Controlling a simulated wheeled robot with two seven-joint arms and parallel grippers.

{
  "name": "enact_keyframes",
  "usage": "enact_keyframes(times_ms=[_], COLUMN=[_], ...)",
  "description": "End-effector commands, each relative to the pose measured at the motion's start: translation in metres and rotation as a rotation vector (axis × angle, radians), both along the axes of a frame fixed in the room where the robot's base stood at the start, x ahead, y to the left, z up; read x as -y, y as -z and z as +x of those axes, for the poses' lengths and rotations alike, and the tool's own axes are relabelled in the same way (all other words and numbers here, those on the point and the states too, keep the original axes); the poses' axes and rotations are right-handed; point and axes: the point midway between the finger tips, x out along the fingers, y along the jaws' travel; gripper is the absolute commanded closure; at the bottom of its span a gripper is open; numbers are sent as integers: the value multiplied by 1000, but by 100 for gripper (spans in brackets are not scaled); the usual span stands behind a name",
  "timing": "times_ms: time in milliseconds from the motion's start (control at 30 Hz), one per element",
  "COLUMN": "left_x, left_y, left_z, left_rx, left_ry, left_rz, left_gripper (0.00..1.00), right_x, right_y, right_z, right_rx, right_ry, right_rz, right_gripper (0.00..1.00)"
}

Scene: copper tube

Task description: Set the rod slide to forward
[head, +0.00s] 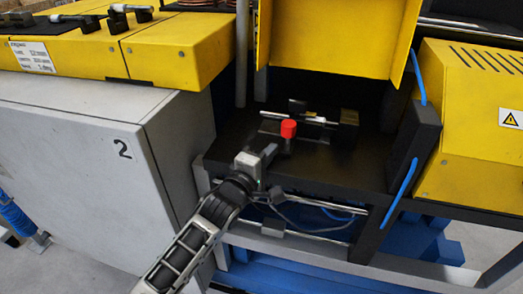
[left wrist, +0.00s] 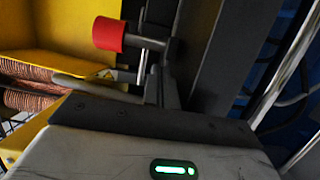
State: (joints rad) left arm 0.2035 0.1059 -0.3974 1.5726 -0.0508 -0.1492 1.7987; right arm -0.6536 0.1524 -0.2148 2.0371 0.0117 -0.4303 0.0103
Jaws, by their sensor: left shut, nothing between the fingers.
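A red knob (head: 288,129) marks the slide on the black machine bed, just in front of a bright metal rod (head: 300,118). In the left wrist view the red knob (left wrist: 108,34) sits on the end of a short grey stem (left wrist: 150,44), at the upper left. My left gripper (head: 270,151) is shut and empty, just in front of and to the left of the knob in the head view. I cannot tell whether it touches the knob or its stem. My right gripper does not show.
A raised yellow guard (head: 330,40) stands behind the bed. A grey cabinet (head: 150,170) marked 2 is at the left, with a yellow unit on top. A yellow housing (head: 470,150) and blue hoses (head: 402,193) are at the right.

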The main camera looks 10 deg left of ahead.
Motion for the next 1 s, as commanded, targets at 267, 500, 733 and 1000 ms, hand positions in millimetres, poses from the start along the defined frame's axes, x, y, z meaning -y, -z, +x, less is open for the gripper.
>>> enact_keyframes(times_ms=[267, 500, 733, 1000], left_x=[-42, -59, -65, -66], left_y=[4, 3, 1, 1], left_z=[-31, -74, -90, -90], left_rx=[-7, -5, -3, -4], left_ry=[-4, -6, -6, -6], left_rz=[3, 4, 4, 5], left_gripper=[100, 100, 100, 100], right_x=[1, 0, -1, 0], right_y=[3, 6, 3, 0], right_z=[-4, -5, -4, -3], right_rx=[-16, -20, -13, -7], right_ry=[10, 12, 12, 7], right_rz=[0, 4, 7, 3], right_gripper=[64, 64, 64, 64])
